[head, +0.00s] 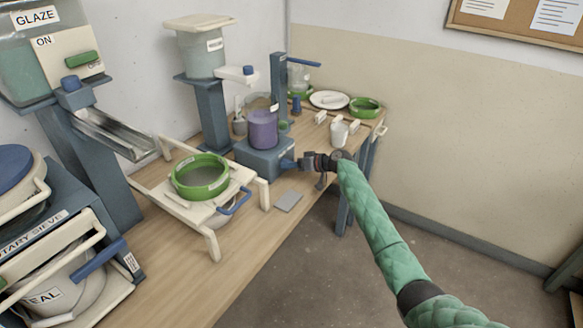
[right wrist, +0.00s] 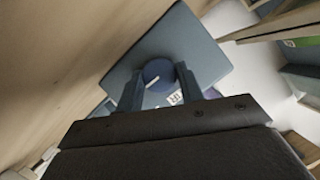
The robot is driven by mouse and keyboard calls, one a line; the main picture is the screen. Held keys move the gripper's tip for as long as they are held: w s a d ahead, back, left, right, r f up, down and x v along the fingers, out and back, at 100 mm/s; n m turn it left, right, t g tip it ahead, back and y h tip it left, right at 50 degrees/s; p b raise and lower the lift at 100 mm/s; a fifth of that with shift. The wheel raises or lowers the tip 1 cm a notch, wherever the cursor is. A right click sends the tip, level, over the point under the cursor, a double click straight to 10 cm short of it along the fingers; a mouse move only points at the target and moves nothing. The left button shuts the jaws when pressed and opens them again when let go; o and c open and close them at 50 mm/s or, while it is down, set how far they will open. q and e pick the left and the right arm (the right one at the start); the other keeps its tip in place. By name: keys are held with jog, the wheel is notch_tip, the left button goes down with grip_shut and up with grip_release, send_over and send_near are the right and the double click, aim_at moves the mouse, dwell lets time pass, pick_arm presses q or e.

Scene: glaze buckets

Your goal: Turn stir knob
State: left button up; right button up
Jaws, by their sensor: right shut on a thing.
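The stir knob (right wrist: 158,71) is round and dark blue with a white mark line across it, on the face of a blue box-shaped stirrer base (head: 262,158). My right gripper (head: 292,163) reaches the right side of that base, and its fingers hide the knob in the head view. In the right wrist view the two fingers (right wrist: 162,88) stand on either side of the knob, shut on it. A small white label sits beside the knob. A purple container (head: 263,130) stands on the base. My left gripper is out of view.
A green-rimmed sieve (head: 200,177) rests on a cream stand left of the base. A grey flat plate (head: 288,201) lies near the table edge. A white jug (head: 339,134) stands behind my right gripper. The wooden table (head: 190,270) is clear at the front.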

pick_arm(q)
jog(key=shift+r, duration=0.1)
pick_arm(e)
jog(key=o, duration=1)
jog(key=shift+d, duration=0.1)
jog(key=shift+d, duration=0.2)
jog(key=b+v, duration=0.2)
jog(key=v, duration=0.4)
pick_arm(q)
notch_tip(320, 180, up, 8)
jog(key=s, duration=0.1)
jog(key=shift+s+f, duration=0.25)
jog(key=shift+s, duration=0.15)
pick_arm(e)
jog(key=shift+s+d+r, duration=0.3)
jog(key=shift+d+r, duration=0.05)
jog(key=shift+d, duration=0.15)
